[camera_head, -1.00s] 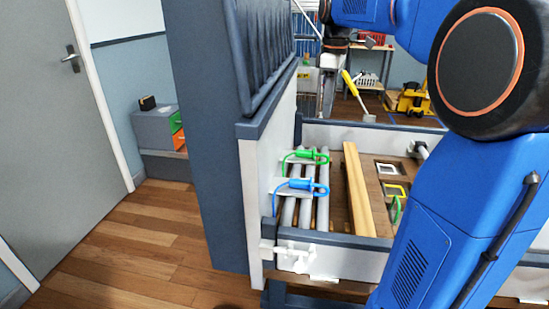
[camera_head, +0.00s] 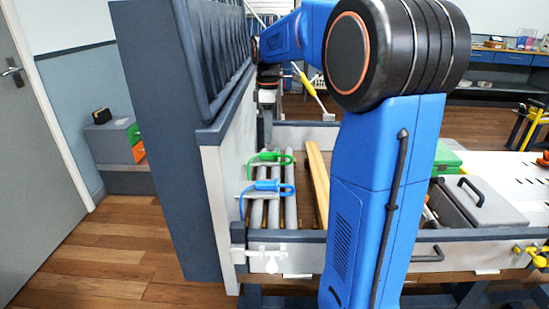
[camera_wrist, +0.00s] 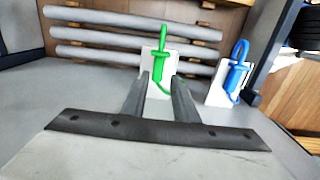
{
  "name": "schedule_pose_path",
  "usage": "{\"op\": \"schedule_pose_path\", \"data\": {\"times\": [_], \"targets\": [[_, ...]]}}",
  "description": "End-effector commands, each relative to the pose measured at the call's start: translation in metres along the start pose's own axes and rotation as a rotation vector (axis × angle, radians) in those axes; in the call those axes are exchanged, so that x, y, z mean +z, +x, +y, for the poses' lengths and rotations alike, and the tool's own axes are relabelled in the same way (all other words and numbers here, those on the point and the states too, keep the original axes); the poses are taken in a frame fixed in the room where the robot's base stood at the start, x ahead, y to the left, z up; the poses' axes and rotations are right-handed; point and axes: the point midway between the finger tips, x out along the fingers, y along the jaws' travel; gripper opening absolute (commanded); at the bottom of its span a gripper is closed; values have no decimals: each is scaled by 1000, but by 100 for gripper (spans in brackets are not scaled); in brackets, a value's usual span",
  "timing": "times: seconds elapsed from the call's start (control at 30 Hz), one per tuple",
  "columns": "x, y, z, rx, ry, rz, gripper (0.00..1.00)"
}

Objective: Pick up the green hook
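The green hook (camera_head: 270,157) sticks out from the white panel at the left end of the workbench, above the grey rollers. In the wrist view the green hook (camera_wrist: 159,62) hangs on a small white plate, straight ahead of my gripper (camera_wrist: 162,78). The two dark fingers are apart, with the hook's lower end showing in the gap between their tips. I cannot tell whether they touch it. In the head view the arm's end is partly hidden, above and behind the hook.
A blue hook (camera_head: 268,186) hangs close beside the green one, to its right in the wrist view (camera_wrist: 237,75). Grey rollers (camera_head: 290,208) and a wooden bar (camera_head: 318,185) lie nearby. A tall dark panel (camera_head: 165,130) stands at left. Open floor (camera_head: 100,245) lies left of it.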

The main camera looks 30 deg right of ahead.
Motion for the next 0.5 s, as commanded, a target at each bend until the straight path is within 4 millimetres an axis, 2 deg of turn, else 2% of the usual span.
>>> {"op": "schedule_pose_path", "data": {"times": [0.1,0.27,0.5], "targets": [[0,12,0,-1,0,0,27],[-1,19,0,-2,0,0,27],[-6,49,3,-2,0,-1,27]]}}
